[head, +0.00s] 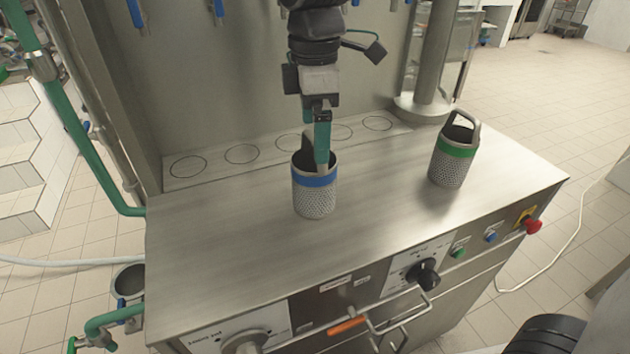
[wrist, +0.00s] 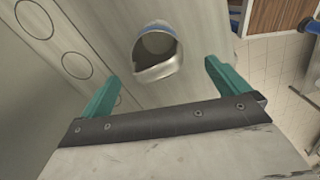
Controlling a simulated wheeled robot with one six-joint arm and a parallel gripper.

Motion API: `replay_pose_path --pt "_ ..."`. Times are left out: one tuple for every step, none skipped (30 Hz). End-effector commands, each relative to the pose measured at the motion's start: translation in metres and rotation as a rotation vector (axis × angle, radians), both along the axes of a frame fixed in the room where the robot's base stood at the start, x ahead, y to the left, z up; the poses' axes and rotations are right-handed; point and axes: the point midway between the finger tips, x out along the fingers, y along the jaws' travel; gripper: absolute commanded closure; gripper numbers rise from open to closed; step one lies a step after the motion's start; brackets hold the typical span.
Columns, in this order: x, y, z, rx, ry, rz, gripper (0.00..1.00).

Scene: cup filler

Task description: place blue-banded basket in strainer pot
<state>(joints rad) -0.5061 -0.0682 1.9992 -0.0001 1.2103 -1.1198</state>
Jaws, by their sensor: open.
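The blue-banded basket (head: 315,203) stands upright on the steel counter, a perforated metal cup with a blue band and a raised handle. My gripper (head: 322,160) points down over it, and its teal finger overlaps the basket's mouth in the head view. In the wrist view my gripper (wrist: 160,72) is open, with a finger towards each side of the basket (wrist: 158,46) and clear gaps between. Nothing is held. A metal vessel (head: 128,284) sits low at the counter's left side; I cannot tell if it is the strainer pot.
A green-banded basket (head: 452,166) stands to the right on the counter (head: 230,260). A row of marked circles (head: 242,154) runs along the back, near a thick steel column (head: 432,60). Knobs and a red button (head: 533,227) line the front. The counter's left part is clear.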

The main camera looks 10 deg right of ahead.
Motion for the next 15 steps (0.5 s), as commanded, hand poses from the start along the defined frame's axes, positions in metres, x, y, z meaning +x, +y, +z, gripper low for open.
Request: replay_pose_path --pt "0.0 0.001 -0.005 -0.002 0.003 0.006 0.0" --pt "0.001 0.001 -0.009 -0.001 0.003 0.007 0.0" --pt "0.001 0.001 -0.013 -0.001 0.002 0.007 0.0" --pt "0.001 0.0 -0.016 -0.001 0.003 0.006 0.0" --pt "0.001 0.0 -0.02 -0.001 0.003 0.005 0.0" --pt "0.001 -0.001 -0.024 -0.001 0.002 0.004 0.0" --pt "0.002 -0.001 -0.027 -0.001 0.002 0.003 0.0" --pt "0.002 -0.001 -0.031 -0.001 0.003 0.003 0.0" --pt "0.003 -0.001 -0.036 -0.001 0.003 0.002 0.0" --pt "0.003 -0.002 -0.041 -0.002 0.004 0.002 0.0" --pt "0.004 -0.002 -0.047 -0.002 0.005 0.001 0.0" --pt "0.005 -0.002 -0.053 -0.002 0.003 0.001 0.0" --pt "0.006 -0.002 -0.057 -0.002 0.003 0.001 0.0" --pt "0.005 -0.002 -0.061 -0.001 0.003 0.001 0.0" --pt "0.005 -0.002 -0.066 -0.001 0.003 0.001 0.0"
